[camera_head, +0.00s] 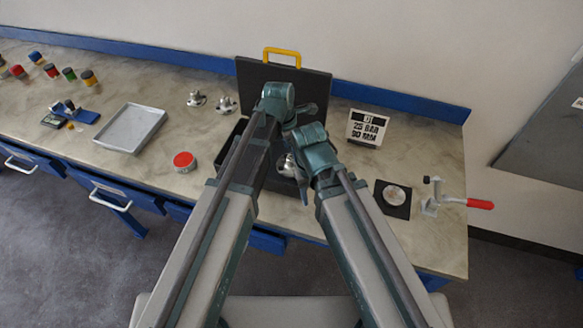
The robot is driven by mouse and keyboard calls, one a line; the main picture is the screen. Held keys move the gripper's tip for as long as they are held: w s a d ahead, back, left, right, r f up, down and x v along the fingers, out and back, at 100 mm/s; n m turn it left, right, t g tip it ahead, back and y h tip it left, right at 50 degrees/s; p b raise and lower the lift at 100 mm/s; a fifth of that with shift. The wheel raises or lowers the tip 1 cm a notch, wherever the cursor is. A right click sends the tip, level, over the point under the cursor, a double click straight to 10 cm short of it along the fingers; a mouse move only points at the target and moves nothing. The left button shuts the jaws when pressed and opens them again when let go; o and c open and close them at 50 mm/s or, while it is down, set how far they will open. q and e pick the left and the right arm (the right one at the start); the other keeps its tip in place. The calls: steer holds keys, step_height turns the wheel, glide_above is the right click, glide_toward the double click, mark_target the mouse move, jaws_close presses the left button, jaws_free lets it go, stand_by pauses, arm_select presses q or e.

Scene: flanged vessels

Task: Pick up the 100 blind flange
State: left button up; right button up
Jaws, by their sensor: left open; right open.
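No label that I can read marks the 100 blind flange, so I cannot tell which metal part it is. A round silver disc (396,195) lies flat on a black square pad at the right of the bench. Two small silver flanged parts (197,98) (226,105) stand at the back, left of the open case. Another silver part (286,166) shows in the case, partly hidden by my arms. My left gripper (307,111) is open over the case. My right gripper (303,187) is open, lower, beside the silver part; its fingers are small and partly hidden.
The black case (318,88) has its lid up and a yellow handle. A sign (366,128) reads 25 BAR 90 MM. A clamp with a red handle (480,204) is at the right edge. A grey tray (131,128), a red-topped tin (184,161) and coloured cylinders are left.

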mark_target(291, 157)
arm_select(q)
steer(key=f+b, duration=0.5)
steer(key=shift+w+d+f, duration=0.1)
steer(key=shift+w+f, duration=0.05)
steer(key=shift+w, duration=0.05)
arm_select(e)
step_height(291, 157, down, 5)
steer(key=shift+f, duration=0.15)
arm_select(q)
steer(key=shift+c, duration=0.2)
jaws_close()
stand_by(0.9)
